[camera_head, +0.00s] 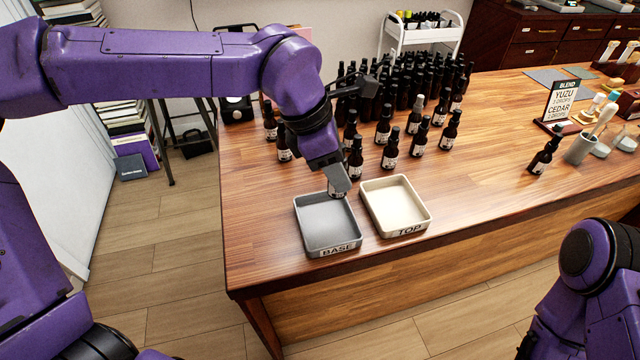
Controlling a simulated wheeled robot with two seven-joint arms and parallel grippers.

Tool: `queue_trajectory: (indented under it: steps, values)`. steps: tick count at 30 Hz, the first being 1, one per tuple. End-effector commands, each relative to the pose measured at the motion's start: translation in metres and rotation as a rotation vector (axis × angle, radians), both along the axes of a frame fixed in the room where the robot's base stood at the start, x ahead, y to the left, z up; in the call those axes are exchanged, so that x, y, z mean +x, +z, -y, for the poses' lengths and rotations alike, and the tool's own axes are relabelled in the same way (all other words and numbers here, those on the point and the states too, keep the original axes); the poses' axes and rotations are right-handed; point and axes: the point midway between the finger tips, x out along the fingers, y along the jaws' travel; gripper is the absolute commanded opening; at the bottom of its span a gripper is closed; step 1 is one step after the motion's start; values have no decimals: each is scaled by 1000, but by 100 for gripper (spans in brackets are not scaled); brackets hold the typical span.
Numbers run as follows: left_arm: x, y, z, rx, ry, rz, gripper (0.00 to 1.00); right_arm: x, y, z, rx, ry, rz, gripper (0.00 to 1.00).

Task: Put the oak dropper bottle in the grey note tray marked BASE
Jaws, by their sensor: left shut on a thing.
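The grey note tray (325,249) marked BASE stands near the front edge of the wooden table. My left gripper (338,184) is over the tray's back edge, pointing down. It is shut on a dark dropper bottle (333,193), mostly hidden behind the fingers; only a bit of its pale label shows. I cannot read its label or tell whether the bottle touches the tray. The tray's visible floor is empty. My right arm shows at the lower right, but its gripper is out of view.
A cream tray (398,230) marked TOP stands just right of the grey one and looks empty. Several dark labelled bottles (390,150) stand behind, with a dense cluster further back. A sign (562,101) reads BLEND, YUZU, CEDAR.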

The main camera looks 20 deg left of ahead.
Motion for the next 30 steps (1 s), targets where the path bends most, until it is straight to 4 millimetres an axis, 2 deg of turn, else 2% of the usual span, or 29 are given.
queue_trajectory:
  steps: [3,10,15,26,27,29,30]
  values:
    - [2,-18,-16,0,-1,0,6,0,6,0,0,0,0,68]
    - [4,-43,-34,1,-2,-1,6,0,11,0,0,0,0,68]
    - [4,-69,-32,1,-4,1,6,0,10,0,0,0,0,68]
    - [4,-75,-32,-1,-2,1,6,0,8,0,0,0,0,68]
    - [4,-75,-32,0,-2,1,43,0,9,0,0,0,0,68]
    - [4,-74,-32,0,-2,1,62,0,9,0,0,0,0,68]
    - [4,-74,-32,0,-2,1,62,0,9,0,0,0,0,68]
